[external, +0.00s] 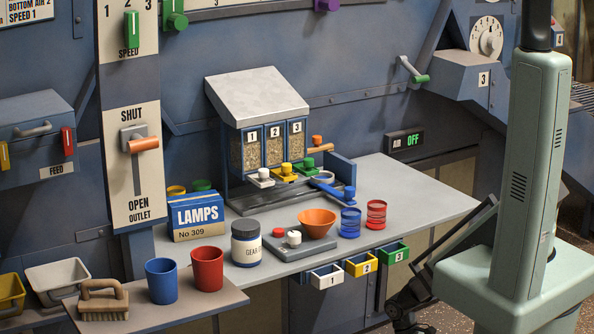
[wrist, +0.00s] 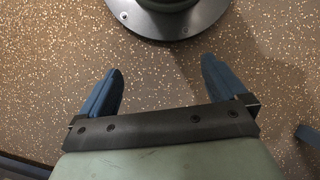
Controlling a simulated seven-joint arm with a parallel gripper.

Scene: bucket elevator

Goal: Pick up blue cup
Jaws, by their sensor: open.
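The blue cup (external: 161,281) stands upright on the small shelf at the lower left in the external view, between a brush and a red cup (external: 207,268). Its opening faces up. A second blue vessel (external: 350,222), banded like a small tin, stands on the main bench to the right. My gripper (wrist: 160,65) shows in the wrist view with its two blue fingers spread wide and nothing between them. It points at the speckled floor, away from the cup. I cannot make out my gripper clearly in the external view.
A brush (external: 103,299) lies left of the blue cup. A grease jar (external: 246,243), a LAMPS box (external: 197,216), a scale with an orange bowl (external: 317,222) and a red tin (external: 376,214) stand on the bench (external: 425,197). The bench's right part is clear.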

